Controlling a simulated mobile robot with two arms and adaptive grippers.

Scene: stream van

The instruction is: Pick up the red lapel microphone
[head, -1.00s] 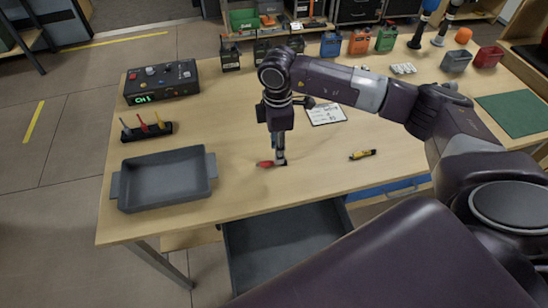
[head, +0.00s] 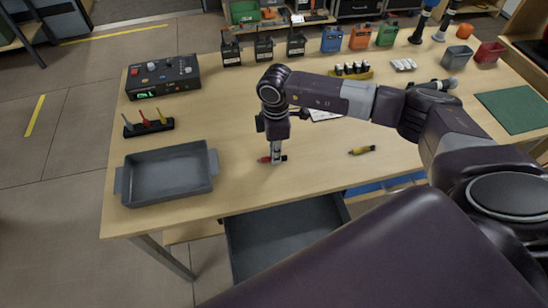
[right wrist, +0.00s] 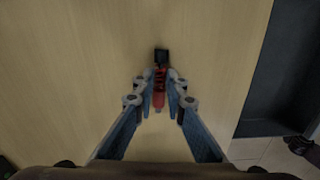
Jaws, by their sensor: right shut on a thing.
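The red lapel microphone (head: 265,160) is at the table's middle, near the front edge. In the right wrist view it is a small red body (right wrist: 159,88) with a black end pointing away from me. My right gripper (head: 276,160) points down at the tabletop and is shut on it. Its two blue-grey fingers (right wrist: 160,92) press on the red body from both sides in the right wrist view. The microphone looks at or very near table height; I cannot tell whether it touches the wood. My left gripper is not in view.
A grey tray (head: 166,192) is at the left front, with a small black rack (head: 148,128) and a control box (head: 163,76) behind it. A yellow lapel microphone (head: 361,150) lies to the right. An open drawer (head: 285,238) is below the front edge.

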